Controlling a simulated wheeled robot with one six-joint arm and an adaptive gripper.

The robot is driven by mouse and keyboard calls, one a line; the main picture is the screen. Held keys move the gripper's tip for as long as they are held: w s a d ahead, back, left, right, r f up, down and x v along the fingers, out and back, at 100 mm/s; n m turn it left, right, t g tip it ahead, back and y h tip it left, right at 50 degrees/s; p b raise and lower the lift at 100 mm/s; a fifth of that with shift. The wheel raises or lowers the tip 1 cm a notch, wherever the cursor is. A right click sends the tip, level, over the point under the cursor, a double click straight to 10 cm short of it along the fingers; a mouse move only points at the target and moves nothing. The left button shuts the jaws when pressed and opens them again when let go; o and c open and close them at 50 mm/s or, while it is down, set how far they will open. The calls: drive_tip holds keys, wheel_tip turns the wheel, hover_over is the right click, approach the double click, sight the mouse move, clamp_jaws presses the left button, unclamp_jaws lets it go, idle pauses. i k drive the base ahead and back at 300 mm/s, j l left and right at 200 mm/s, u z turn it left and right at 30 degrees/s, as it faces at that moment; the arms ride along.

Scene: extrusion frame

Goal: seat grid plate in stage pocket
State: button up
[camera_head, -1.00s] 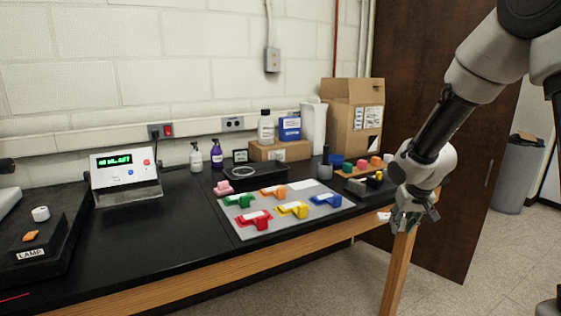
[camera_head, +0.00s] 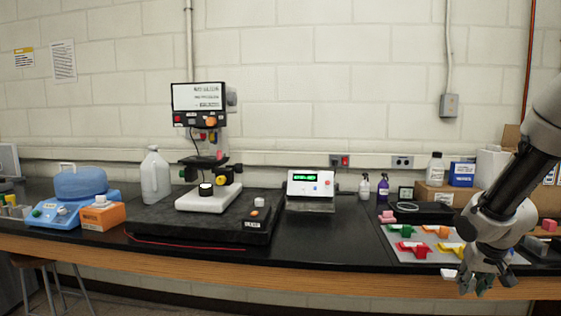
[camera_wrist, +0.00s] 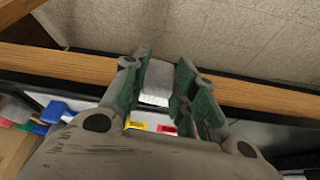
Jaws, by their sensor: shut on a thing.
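My gripper (camera_head: 474,284) is at the lower right of the head view, in front of the bench's front edge. In the wrist view my gripper (camera_wrist: 163,88) has its green-padded fingers around a small pale plate (camera_wrist: 157,80), which I take to be the grid plate. The pale plate (camera_head: 449,273) also shows as a white bit beside the fingers in the head view. A microscope-like instrument (camera_head: 208,197) with a white base and a screen stands on a black slab at centre left, far from my gripper. I cannot make out the stage pocket.
A grey mat (camera_head: 413,258) with several coloured clamp-like pieces lies on the bench by my gripper. A control box (camera_head: 311,184) with a green display stands right of the black slab (camera_head: 150,224). Bare bench (camera_head: 335,230) lies between slab and mat.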

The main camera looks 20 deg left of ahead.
sight(202, 160)
drive_tip(key=k+u, duration=0.2)
drive_tip(key=u, duration=0.65)
drive_tip(key=i+l+u, duration=0.1)
drive_tip(key=u, duration=0.35)
drive_tip(key=i, duration=0.05)
